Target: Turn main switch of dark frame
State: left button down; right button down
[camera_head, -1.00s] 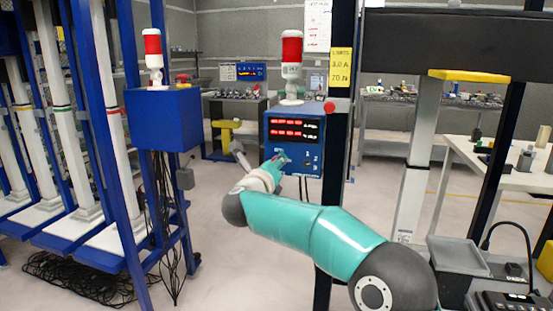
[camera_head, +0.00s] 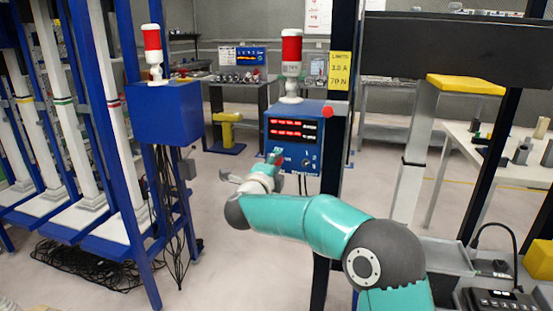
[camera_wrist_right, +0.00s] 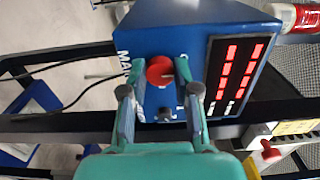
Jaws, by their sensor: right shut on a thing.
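The blue control box (camera_head: 293,112) is mounted on the dark frame's post (camera_head: 343,60), with two rows of red digits on its front. In the right wrist view the box (camera_wrist_right: 185,25) appears turned sideways, with partly hidden white lettering beside a red round knob (camera_wrist_right: 160,70), the main switch. My right gripper (camera_head: 274,160) is at the lower left of the box front. In the right wrist view its two fingers (camera_wrist_right: 159,75) are on either side of the red knob and shut on it. A smaller dark knob (camera_wrist_right: 165,114) sits beside it. My left gripper is not in view.
A red and white signal lamp (camera_head: 292,62) stands on the box, and a red button (camera_head: 328,111) is at its right. Another blue box (camera_head: 166,115) with a lamp is on the blue rack at left. A yellow-topped pillar (camera_head: 466,85) and a white table (camera_head: 500,155) are at right.

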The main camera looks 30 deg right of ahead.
jog(key=shift+w+a+f+n, duration=0.15)
jog(key=shift+a+f+n, duration=0.15)
jog(key=shift+f+n, duration=0.1)
jog(key=c, duration=0.9)
grip_release()
jog(key=shift+r, duration=0.1)
jog(key=shift+o, duration=0.2)
jog(key=shift+d+r, duration=0.1)
jog(key=v, duration=1.2)
jog(key=shift+d, duration=0.1)
